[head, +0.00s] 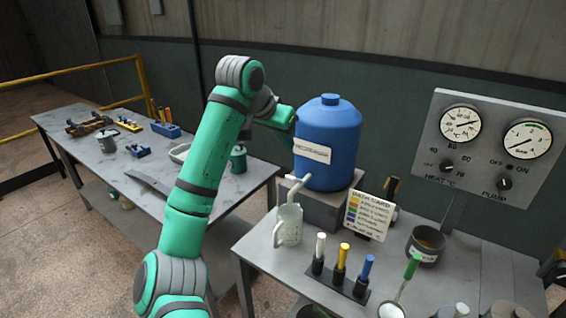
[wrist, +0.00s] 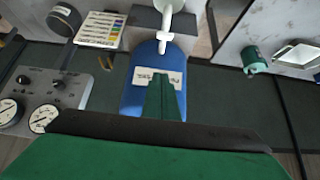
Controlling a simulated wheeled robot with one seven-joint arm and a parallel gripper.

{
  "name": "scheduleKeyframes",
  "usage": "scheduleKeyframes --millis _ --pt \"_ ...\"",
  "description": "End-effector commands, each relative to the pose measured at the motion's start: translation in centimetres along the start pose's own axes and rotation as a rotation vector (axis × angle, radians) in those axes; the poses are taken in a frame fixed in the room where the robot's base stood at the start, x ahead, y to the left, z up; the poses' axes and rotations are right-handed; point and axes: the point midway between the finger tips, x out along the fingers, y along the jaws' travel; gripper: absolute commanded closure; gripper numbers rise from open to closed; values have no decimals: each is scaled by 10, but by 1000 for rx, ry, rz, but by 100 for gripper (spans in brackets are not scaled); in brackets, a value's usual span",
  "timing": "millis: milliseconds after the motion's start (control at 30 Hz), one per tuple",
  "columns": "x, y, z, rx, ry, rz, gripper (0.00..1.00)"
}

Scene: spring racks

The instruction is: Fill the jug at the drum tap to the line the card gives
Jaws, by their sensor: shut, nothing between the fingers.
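The blue drum (head: 328,140) stands on a grey block, with a pale tap (head: 296,184) low on its front. The pale translucent jug (head: 288,226) stands upright below the tap, its handle to the left; its fill level cannot be read. The card (head: 368,213) with coloured rows stands right of the jug, its text too small to read. In the wrist view the tap (wrist: 163,42), the drum (wrist: 135,95) and the card (wrist: 101,30) show upside down. My gripper (wrist: 163,82) is shut and empty, in front of the drum in that view. In the head view it is at the drum's upper left, partly hidden.
A rack of white, yellow and blue capped tubes (head: 340,278) stands before the card. A dark bowl (head: 426,245) and a green-handled tool (head: 408,277) are to its right. A gauge panel (head: 495,140) rises behind. A second bench (head: 150,170) stands at left.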

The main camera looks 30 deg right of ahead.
Motion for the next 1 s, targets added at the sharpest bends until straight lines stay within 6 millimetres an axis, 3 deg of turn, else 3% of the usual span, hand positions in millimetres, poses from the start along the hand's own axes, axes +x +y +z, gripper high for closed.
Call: scheduleKeyframes --millis 300,467,1000 --pt "-1 -4 2 -4 0 -3 100" --pt "8 -3 2 -4 -2 -2 100" --pt "102 -1 1 -2 -1 0 100"
